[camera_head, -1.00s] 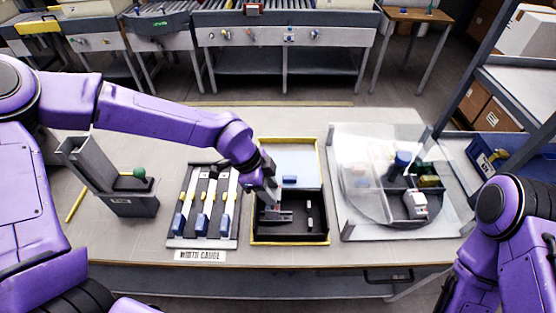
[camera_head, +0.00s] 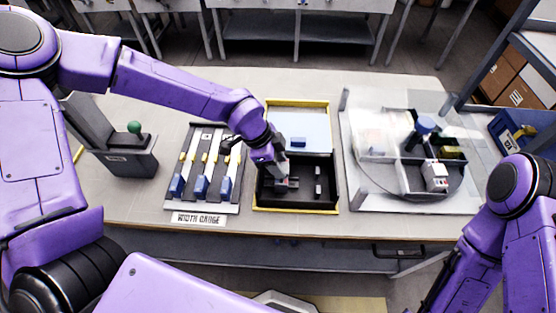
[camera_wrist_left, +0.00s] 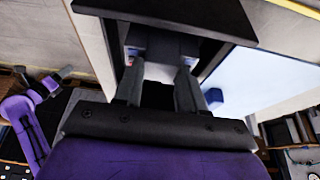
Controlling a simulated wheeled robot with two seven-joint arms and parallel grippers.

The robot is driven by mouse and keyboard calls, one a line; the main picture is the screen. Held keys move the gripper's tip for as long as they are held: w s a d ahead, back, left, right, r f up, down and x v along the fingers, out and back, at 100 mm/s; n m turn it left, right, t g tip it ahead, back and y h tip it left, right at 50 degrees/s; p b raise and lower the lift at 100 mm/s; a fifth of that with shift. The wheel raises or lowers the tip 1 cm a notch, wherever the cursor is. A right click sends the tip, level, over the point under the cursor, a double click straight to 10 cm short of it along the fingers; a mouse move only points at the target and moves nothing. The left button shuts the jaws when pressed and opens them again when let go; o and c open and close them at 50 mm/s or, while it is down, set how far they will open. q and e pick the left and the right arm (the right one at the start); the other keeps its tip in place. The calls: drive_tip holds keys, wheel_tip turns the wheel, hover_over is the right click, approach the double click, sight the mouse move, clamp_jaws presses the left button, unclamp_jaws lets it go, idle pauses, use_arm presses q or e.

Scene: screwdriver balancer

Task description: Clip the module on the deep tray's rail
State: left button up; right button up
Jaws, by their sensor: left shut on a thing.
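The deep tray (camera_head: 300,206) is the black front part of a yellow-edged station on the table. My left gripper (camera_head: 281,179) reaches down into its left half. In the left wrist view the left gripper (camera_wrist_left: 160,75) is shut on a grey block, the module (camera_wrist_left: 160,45), right by the tray's dark wall (camera_wrist_left: 170,12). The module's underside and any contact with a rail are hidden. Small pale fittings (camera_head: 318,178) stand in the tray to the right of the gripper. My right arm is at the right edge; its gripper is too unclear to judge.
Behind the deep tray is a light blue panel (camera_head: 305,122) with a small blue block (camera_head: 298,142). The width gauge (camera_head: 207,170) stands to the left. A round partitioned turntable (camera_head: 385,185) with a clear cover stands to the right.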

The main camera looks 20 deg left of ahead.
use_arm(q)
drive_tip(key=shift+f, duration=0.45)
drive_tip(key=shift+r, duration=0.1)
use_arm(e)
drive_tip(key=shift+f, duration=0.4)
use_arm(q)
drive_tip(key=shift+b, duration=0.3)
use_arm(e)
drive_tip(key=shift+f, duration=0.2)
use_arm(q)
drive_tip(key=shift+a, duration=0.1)
drive_tip(key=shift+f+b, duration=0.6)
use_arm(e)
drive_tip(key=shift+f, duration=0.6)
use_arm(q)
drive_tip(key=shift+s+f, duration=0.15)
drive_tip(key=shift+s, duration=0.05)
use_arm(e)
drive_tip(key=shift+f, duration=0.2)
idle(0.4)
